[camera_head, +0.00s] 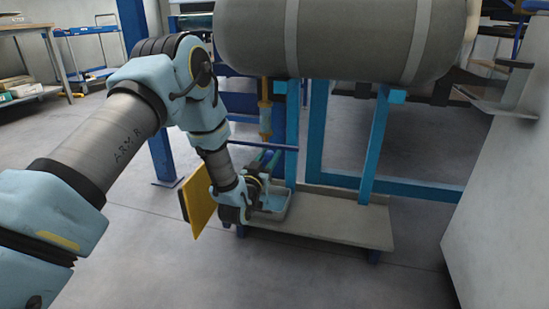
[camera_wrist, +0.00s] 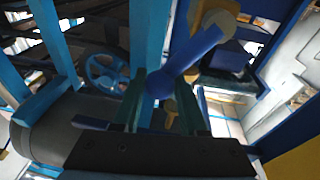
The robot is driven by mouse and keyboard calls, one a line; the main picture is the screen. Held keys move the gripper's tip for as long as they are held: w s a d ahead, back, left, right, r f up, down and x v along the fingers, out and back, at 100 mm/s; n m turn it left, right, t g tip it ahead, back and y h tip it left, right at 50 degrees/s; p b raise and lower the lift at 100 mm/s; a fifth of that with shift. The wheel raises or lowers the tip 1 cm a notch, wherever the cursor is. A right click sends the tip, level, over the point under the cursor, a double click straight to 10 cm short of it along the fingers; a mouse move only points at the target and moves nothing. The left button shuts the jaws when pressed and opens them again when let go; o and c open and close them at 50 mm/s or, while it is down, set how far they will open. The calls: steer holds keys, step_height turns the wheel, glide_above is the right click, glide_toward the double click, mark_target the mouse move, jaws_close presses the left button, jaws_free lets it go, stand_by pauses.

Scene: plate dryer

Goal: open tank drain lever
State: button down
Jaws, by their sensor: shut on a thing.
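The grey tank (camera_head: 340,40) lies sideways on a blue frame at the top of the head view. A brass-coloured drain pipe (camera_head: 265,108) hangs below it. In the wrist view the drain lever (camera_wrist: 192,57) is a blue bar slanting from a tan, round fitting (camera_wrist: 218,18) down to its rounded end between my fingers. My gripper (camera_head: 267,157) is below the pipe in the head view. Its green fingers (camera_wrist: 160,84) are shut on the lever's end. The lever's grip is too small to make out in the head view.
A shallow grey tray (camera_head: 272,203) stands on the low shelf (camera_head: 330,222) under my gripper. Blue frame posts (camera_head: 375,145) stand close to the right. A blue handwheel (camera_wrist: 106,72) shows left of the fingers. A pale cabinet (camera_head: 500,190) is at right.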

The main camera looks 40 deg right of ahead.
steer(key=shift+w+a+r+n+t+y+p, duration=0.1)
steer(key=shift+w+a+n+t+p, duration=0.25)
steer(key=shift+n, duration=0.7)
steer(key=shift+w+a+r+n+t+y+p, duration=0.2)
steer(key=shift+w+n, duration=0.3)
steer(key=shift+n, duration=0.6)
steer(key=shift+w+a+r+n+t+p, duration=0.1)
steer(key=shift+w+a+n+t, duration=0.3)
steer(key=shift+n, duration=0.65)
steer(key=shift+w, duration=0.1)
steer(key=c, duration=0.8)
jaws_free()
steer(key=shift+f, duration=0.1)
steer(key=o, duration=0.4)
steer(key=shift+c, duration=0.2)
steer(key=shift+w, duration=0.1)
steer(key=p+v, duration=0.3)
steer(key=v, duration=0.7)
steer(key=shift+s+a, duration=0.25)
steer(key=shift+a, duration=0.1)
